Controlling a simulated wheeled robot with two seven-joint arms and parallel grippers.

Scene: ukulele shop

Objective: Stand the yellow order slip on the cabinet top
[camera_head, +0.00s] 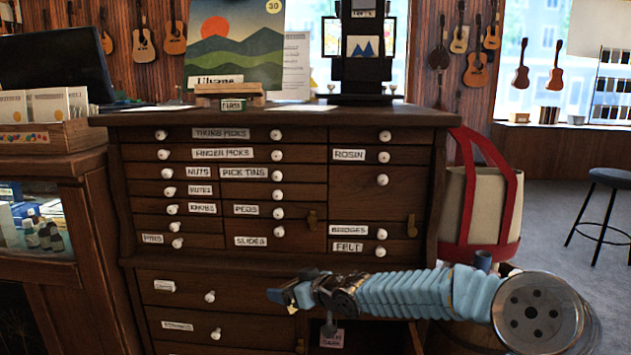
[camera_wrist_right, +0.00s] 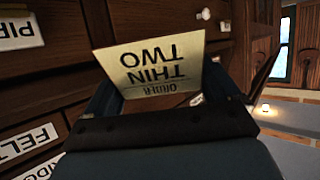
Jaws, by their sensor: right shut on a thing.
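The yellow order slip (camera_wrist_right: 150,62) is held between the fingers of my right gripper (camera_wrist_right: 160,88) in the right wrist view. Its printing, "ORDER THIN TWO", appears upside down there. In the head view my right gripper (camera_head: 279,296) is in front of the cabinet's lower drawers, well below the cabinet top (camera_head: 425,116). Only a small pale yellow bit of the slip (camera_head: 292,310) shows beneath it; the rest is hidden. The cabinet top is a dark wooden surface above several labelled small drawers. My left gripper is not in view.
On the cabinet top stand a mountain picture (camera_head: 234,50), a small wooden block stand (camera_head: 230,95) and a dark display stand (camera_head: 362,60). The front right of the top looks clear. A red-strapped cream bag (camera_head: 480,205) is beside the cabinet.

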